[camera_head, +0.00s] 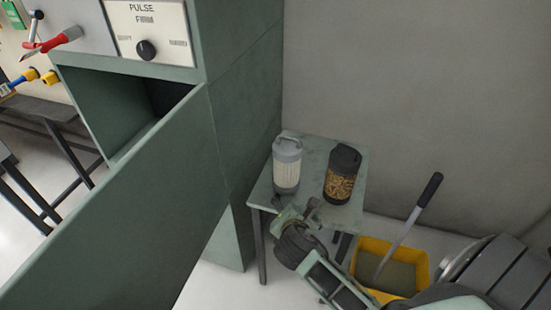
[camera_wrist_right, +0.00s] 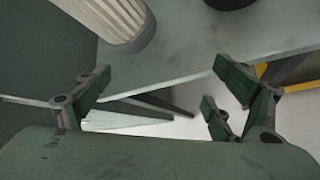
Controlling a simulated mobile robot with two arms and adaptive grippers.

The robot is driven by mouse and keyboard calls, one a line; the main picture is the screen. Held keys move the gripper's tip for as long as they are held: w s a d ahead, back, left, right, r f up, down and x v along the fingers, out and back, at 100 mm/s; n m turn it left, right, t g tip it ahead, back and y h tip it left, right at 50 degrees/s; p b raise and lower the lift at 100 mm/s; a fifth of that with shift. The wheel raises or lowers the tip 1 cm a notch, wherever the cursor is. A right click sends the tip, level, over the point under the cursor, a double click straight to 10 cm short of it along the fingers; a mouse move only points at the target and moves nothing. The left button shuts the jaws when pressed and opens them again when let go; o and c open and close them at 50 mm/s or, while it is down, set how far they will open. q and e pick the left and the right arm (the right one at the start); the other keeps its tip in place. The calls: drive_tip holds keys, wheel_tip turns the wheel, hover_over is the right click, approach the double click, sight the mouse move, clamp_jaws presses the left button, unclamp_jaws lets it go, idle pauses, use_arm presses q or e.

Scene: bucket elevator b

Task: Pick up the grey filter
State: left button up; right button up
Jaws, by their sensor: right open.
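The grey filter (camera_head: 287,172), a pale pleated cylinder with a grey cap and handle, stands upright on a small green table (camera_head: 314,150) beside the cabinet. Its pleated side and grey end band also show at the top left of the right wrist view (camera_wrist_right: 112,14). My right gripper (camera_head: 295,206) is at the table's front edge, just in front of the filter and apart from it. In the right wrist view its fingers (camera_wrist_right: 160,80) are spread with nothing between them. My left gripper is not in view.
A dark-capped canister with brown contents (camera_head: 341,184) stands right of the grey filter. A green cabinet (camera_head: 240,100) with an open door (camera_head: 130,215) rises on the left. A yellow bin (camera_head: 420,262) with a dark-handled tool (camera_head: 409,225) sits on the floor at right.

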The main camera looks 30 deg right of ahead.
sight(288, 173)
drive_tip(key=w+r+n, duration=0.2)
drive_tip(key=w+d+r+n+t+h, duration=0.1)
drive_tip(key=w+r+n, duration=0.1)
drive_tip(key=w+d+r+n+t, duration=0.1)
drive_tip(key=w+r+n, duration=0.1)
drive_tip(key=n, duration=0.1)
drive_tip(key=shift+w+d+r+h, duration=0.15)
drive_tip(key=shift+w+r+h, duration=0.1)
drive_tip(key=shift+h, duration=0.15)
drive_tip(key=shift+w+d+r+n, duration=0.15)
drive_tip(key=shift+w+n, duration=0.1)
drive_tip(key=shift+n, duration=0.15)
drive_tip(key=shift+x, duration=1.2)
drive_tip(key=shift+w+a+x, duration=0.1)
drive_tip(key=shift+a+x, duration=0.05)
drive_tip(key=shift+x, duration=1.2)
drive_tip(key=shift+w+a+x, duration=0.1)
drive_tip(key=shift+x, duration=1.3)
drive_tip(key=shift+r, duration=0.1)
drive_tip(key=shift+c, duration=0.3)
drive_tip(key=c, duration=1.5)
drive_tip(key=shift+c, duration=0.4)
drive_tip(key=shift+r, duration=0.1)
